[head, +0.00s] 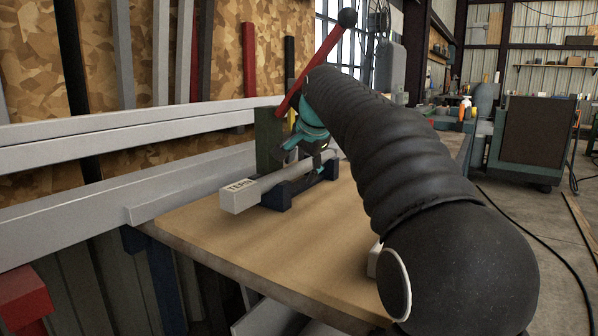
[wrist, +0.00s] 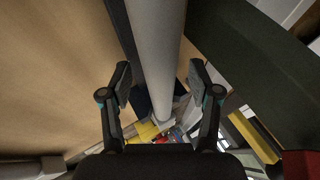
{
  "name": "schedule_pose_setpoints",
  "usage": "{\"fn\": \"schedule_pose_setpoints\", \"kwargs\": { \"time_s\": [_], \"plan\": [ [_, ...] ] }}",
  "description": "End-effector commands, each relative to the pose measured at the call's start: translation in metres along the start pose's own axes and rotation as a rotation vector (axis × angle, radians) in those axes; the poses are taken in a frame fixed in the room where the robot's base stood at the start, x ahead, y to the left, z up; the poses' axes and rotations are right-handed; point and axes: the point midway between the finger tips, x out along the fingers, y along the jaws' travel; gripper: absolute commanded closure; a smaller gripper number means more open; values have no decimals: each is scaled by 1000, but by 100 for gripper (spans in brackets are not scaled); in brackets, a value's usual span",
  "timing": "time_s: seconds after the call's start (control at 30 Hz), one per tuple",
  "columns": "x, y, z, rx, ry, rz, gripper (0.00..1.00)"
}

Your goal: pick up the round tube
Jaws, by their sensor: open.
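A pale grey round tube (wrist: 156,45) runs down the middle of the wrist view. In the head view a pale bar (head: 275,182), which looks like the same tube, lies on dark blue supports on the bench; its near end is boxy and lettered. My gripper (wrist: 160,82) is open, with one finger on each side of the tube in the wrist view. I see no finger touching it, and cannot tell how far above it they are. In the head view my gripper (head: 312,150) is at the bar's far part, partly hidden by my arm.
The wooden bench top (head: 270,250) is clear in front of the bar. A dark green upright (head: 269,140) stands close behind it, with a red lever (head: 318,60) above. Long grey rails (head: 110,145) run along the left. A green cabinet (head: 525,140) stands back right.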

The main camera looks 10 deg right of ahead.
Motion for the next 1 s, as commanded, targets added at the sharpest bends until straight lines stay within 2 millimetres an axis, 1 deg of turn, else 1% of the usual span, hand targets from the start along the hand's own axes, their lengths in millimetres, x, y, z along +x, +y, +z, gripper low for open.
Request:
{"fn": "schedule_pose_setpoints", "kwargs": {
  "time_s": [0.2,0.23,0.27,0.3,0.37,0.4,0.47,0.5,0.83,1.0],
  "plan": [
    [2,0,0,0,1,-1,38],
    [2,0,0,0,1,-1,40],
    [2,0,0,0,1,-1,48],
    [2,0,0,0,1,-1,58],
    [2,0,0,0,1,-1,73],
    [2,0,0,0,1,-1,83],
    [2,0,0,0,1,-1,98],
    [2,0,0,0,1,-1,100],
    [0,-2,-1,0,2,-2,100],
    [-10,-8,-5,0,3,-4,100]
  ]
}}
